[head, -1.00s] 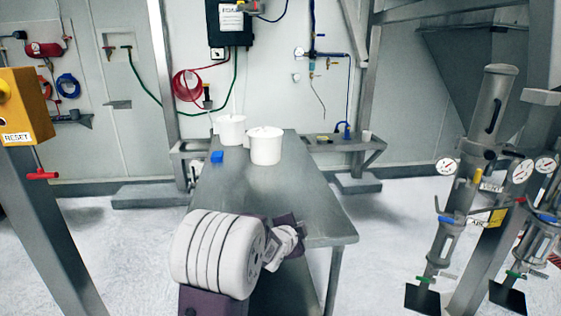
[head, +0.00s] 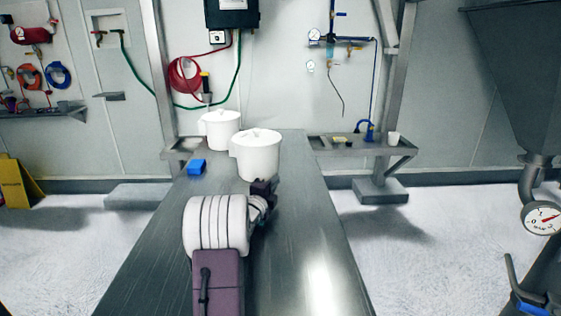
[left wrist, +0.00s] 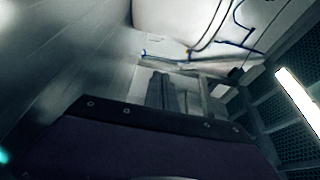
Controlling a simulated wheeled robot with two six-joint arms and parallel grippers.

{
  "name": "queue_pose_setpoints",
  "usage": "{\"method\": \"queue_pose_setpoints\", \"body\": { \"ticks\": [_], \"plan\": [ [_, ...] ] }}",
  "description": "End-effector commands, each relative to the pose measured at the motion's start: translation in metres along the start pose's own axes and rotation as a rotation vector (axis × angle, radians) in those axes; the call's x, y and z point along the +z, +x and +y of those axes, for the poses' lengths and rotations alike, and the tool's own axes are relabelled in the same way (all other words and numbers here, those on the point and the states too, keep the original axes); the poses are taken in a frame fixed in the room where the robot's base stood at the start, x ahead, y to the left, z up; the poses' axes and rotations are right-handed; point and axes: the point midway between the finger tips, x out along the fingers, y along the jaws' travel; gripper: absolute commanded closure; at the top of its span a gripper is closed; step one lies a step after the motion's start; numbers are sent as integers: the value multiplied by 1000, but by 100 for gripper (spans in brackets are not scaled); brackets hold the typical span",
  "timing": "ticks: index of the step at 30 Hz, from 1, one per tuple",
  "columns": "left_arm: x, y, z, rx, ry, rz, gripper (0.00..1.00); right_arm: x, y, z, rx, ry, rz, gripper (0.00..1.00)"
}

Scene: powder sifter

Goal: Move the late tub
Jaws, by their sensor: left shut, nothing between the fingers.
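Two white lidded tubs stand upright at the far end of the steel table (head: 300,215). The nearer tub (head: 258,158) is larger in the head view, and the farther tub (head: 219,130) is behind it to the left. I cannot tell which is the late one. My left gripper (head: 263,187) is over the table just in front of the nearer tub, shut and empty. Whether it touches the tub is not clear. Its fingers also show in the left wrist view (left wrist: 165,90), with nothing held between them. My right gripper is not in view.
A wall shelf (head: 350,148) with small items and a blue hose is behind to the right. A gauge (head: 541,218) on equipment stands at the far right. The right side of the table is clear.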

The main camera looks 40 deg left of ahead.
Motion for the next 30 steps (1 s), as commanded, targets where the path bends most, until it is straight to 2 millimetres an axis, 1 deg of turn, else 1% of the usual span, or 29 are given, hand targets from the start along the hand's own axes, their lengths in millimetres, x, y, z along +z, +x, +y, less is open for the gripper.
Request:
{"method": "queue_pose_setpoints", "body": {
  "ticks": [2,5,8,9,10,18,21,24,30],
  "plan": [
    [0,1,-1,0,0,0,100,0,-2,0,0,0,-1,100],
    [0,10,-3,2,-1,1,100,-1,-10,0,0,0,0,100],
    [-1,28,-6,2,-2,3,100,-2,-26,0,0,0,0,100],
    [-1,37,0,0,0,3,100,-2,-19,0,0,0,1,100],
    [-1,44,0,-1,0,3,100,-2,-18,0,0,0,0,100],
    [-1,102,1,0,0,2,100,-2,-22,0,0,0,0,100],
    [18,105,0,1,-1,-4,100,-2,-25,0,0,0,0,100],
    [30,108,0,1,0,-3,100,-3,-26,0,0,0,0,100],
    [38,110,1,1,-1,-1,100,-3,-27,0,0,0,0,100]
  ]
}}
